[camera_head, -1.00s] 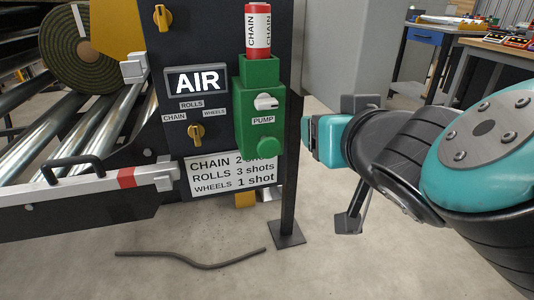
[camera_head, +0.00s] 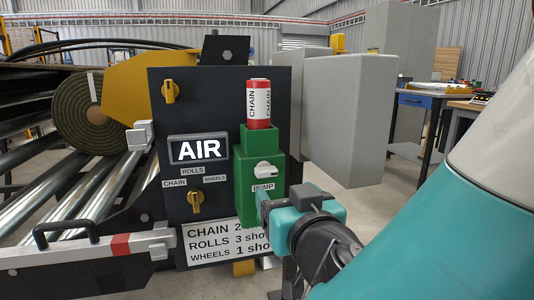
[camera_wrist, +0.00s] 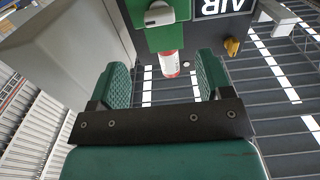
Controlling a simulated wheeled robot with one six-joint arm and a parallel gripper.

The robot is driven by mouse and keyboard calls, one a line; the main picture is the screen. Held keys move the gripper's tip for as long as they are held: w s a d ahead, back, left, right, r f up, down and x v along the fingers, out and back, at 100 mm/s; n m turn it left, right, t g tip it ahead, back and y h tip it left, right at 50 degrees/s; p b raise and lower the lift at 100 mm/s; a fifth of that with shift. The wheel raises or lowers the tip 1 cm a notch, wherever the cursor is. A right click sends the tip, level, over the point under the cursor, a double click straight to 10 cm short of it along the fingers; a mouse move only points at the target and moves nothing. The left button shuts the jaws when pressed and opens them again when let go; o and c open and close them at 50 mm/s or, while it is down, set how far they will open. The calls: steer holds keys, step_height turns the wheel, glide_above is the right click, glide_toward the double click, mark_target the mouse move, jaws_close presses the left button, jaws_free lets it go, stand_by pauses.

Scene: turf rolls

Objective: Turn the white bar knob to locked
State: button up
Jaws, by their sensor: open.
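The white bar knob (camera_head: 264,170) sits on the front of the green pump box (camera_head: 245,190), above the PUMP label, its bar roughly level. It also shows in the wrist view (camera_wrist: 158,14), upside down near the top edge. My gripper (camera_head: 262,200) is just below and in front of the knob in the head view, hiding the lower right of the box. In the wrist view my gripper (camera_wrist: 163,78) has its green fingers spread with nothing held between them. The knob lies beyond the fingertips, apart from them.
A red and white CHAIN canister (camera_head: 258,104) stands on the green box. The dark panel (camera_head: 215,95) carries the AIR sign (camera_head: 199,150) and yellow knobs at upper left (camera_head: 170,92) and below (camera_head: 196,201). A large grey box (camera_head: 345,115) juts out at right.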

mark_target(268, 173)
steer(key=p+x, duration=0.3)
steer(key=x, duration=0.8)
steer(key=shift+s, duration=0.1)
steer(key=c, duration=0.9)
